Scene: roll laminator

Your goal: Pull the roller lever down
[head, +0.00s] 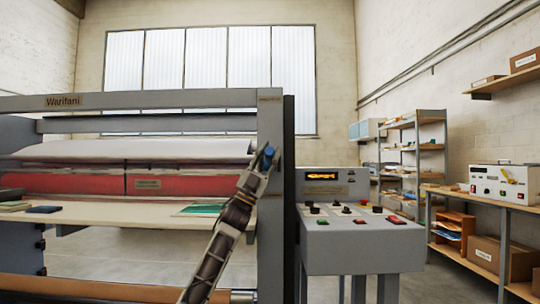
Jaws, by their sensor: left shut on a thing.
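The laminator's grey right end post (271,118) stands left of the control console. My left gripper (262,162) is raised against this post, with its arm rising from the bottom centre. It is shut on the roller lever, whose blue end (269,152) shows at the fingertips. The rest of the lever is hidden behind the gripper, so its exact tilt cannot be told. The red roller (80,185) lies left of the gripper, under a white sheet roll (140,149). My right gripper is not in view.
The control console (360,245) with knobs and buttons stands just right of the post. The feed table (110,213) holds a green sheet (202,209) and a dark blue item (43,209). Shelves (415,140) and a side bench (480,196) line the right wall.

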